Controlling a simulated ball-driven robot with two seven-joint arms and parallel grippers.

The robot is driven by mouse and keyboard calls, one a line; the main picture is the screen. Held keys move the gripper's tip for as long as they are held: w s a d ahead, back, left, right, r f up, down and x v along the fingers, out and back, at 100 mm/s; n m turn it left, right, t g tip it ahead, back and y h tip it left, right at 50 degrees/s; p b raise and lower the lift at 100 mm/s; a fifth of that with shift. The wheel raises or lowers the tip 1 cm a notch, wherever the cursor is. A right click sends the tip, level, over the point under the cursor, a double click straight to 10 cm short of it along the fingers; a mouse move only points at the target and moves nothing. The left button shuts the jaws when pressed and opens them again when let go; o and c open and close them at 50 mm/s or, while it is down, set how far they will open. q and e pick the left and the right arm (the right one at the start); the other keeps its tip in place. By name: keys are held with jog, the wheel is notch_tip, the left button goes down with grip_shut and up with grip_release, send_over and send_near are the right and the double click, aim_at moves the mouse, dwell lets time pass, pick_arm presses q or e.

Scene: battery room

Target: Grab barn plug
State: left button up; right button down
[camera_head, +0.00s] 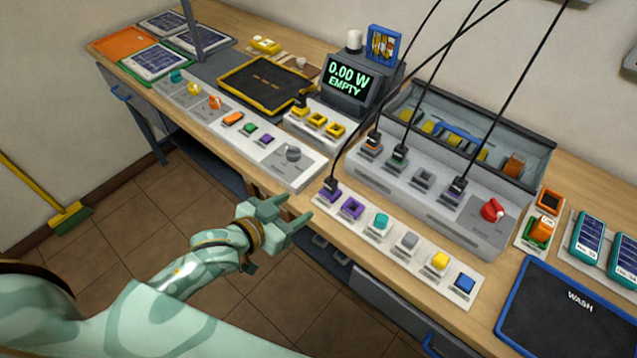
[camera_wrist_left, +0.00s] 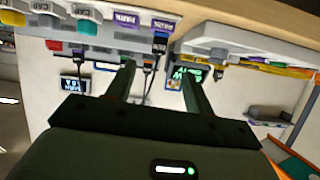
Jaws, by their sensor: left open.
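Several black plugs on cords stand in sockets, and I cannot read which one is marked barn. The closest is a black plug (camera_head: 331,186) in the purple socket at the left end of the front strip (camera_head: 372,247). A dark plug beside a purple label also shows in the left wrist view (camera_wrist_left: 160,43). More corded plugs stand on the grey panel: one at an orange-brown socket (camera_head: 374,138), one at a green socket (camera_head: 400,155), one at a purple socket (camera_head: 458,188). My left gripper (camera_head: 298,211) is open and empty, near the bench's front edge, short of the front strip. My right gripper is out of view.
A red knob (camera_head: 492,210) sits on the grey panel. A meter (camera_head: 349,82) reading "0.00 W EMPTY" stands behind. A dark WASH mat (camera_head: 565,310) lies right. Cords hang from above.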

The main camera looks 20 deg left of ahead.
pick_arm(q)
jog(key=b, duration=0.2)
send_near(335, 182)
jog(key=f, duration=0.1)
jog(key=w+f, duration=0.1)
jog(key=shift+w+a+f+n, duration=0.15)
jog(key=shift+a+f+n, duration=0.15)
jog(key=shift+f, duration=0.05)
jog(key=b+x, duration=0.1)
jog(key=x, duration=0.3)
jog(key=shift+w+d, duration=0.15)
jog(key=shift+w, duration=0.15)
jog(key=shift+w+d+f, duration=0.15)
jog(key=shift+w+f, duration=0.1)
jog(key=shift+w, duration=0.3)
jog(key=b+x, duration=0.2)
jog(key=x, duration=0.2)
jog(key=shift+w, duration=0.25)
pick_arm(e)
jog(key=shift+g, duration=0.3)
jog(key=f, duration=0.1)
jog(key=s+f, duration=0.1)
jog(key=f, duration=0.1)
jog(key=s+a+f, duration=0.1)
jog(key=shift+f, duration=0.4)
pick_arm(q)
jog(key=shift+r, duration=0.1)
jog(key=shift+c, duration=1)
jog(key=c, duration=0.9)
